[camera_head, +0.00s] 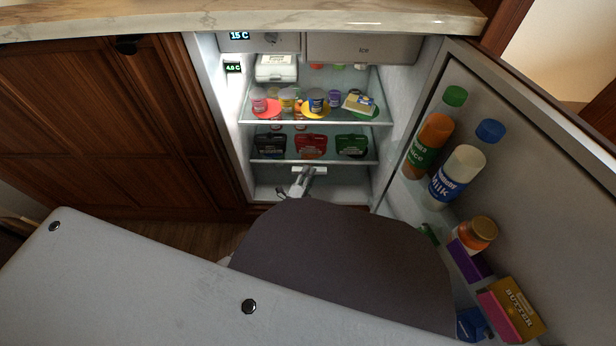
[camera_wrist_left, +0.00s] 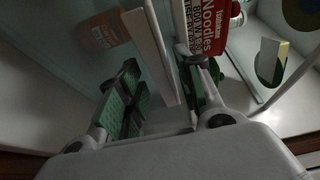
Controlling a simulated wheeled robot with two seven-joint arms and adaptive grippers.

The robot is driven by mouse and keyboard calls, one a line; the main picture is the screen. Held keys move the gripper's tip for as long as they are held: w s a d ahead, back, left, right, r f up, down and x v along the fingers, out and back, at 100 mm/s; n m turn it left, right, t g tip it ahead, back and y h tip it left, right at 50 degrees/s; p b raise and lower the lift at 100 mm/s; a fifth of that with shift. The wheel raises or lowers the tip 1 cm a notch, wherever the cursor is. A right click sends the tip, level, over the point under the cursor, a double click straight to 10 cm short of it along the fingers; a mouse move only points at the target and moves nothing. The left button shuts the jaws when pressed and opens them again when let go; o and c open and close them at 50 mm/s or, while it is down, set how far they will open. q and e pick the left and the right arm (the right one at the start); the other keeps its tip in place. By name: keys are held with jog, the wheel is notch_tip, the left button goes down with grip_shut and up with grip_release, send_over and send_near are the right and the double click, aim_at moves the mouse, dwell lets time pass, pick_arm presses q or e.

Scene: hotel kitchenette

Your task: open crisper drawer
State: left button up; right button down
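The crisper drawer (camera_head: 345,186) is the pale bin at the bottom of the open fridge, below the lowest shelf. Its light handle bar (camera_head: 318,169) shows at the front, and a pale bar that looks like this handle runs between my fingers in the left wrist view (camera_wrist_left: 152,50). My left gripper (camera_head: 300,184) is at the drawer's front, by the handle. In the left wrist view its green-padded fingers (camera_wrist_left: 165,95) stand apart on either side of the bar, with gaps visible. Contact with the bar cannot be made out. My right gripper is not in view.
The fridge door (camera_head: 545,150) stands open at the right, with bottles and a butter box (camera_head: 512,310) on its racks. Shelves above the drawer hold coloured packs (camera_head: 311,146) and plates with jars. A wooden cabinet (camera_head: 100,120) is at the left.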

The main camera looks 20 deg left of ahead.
pick_arm(q)
jog(key=shift+c, duration=0.3)
grip_shut()
jog(key=shift+s+f, duration=0.15)
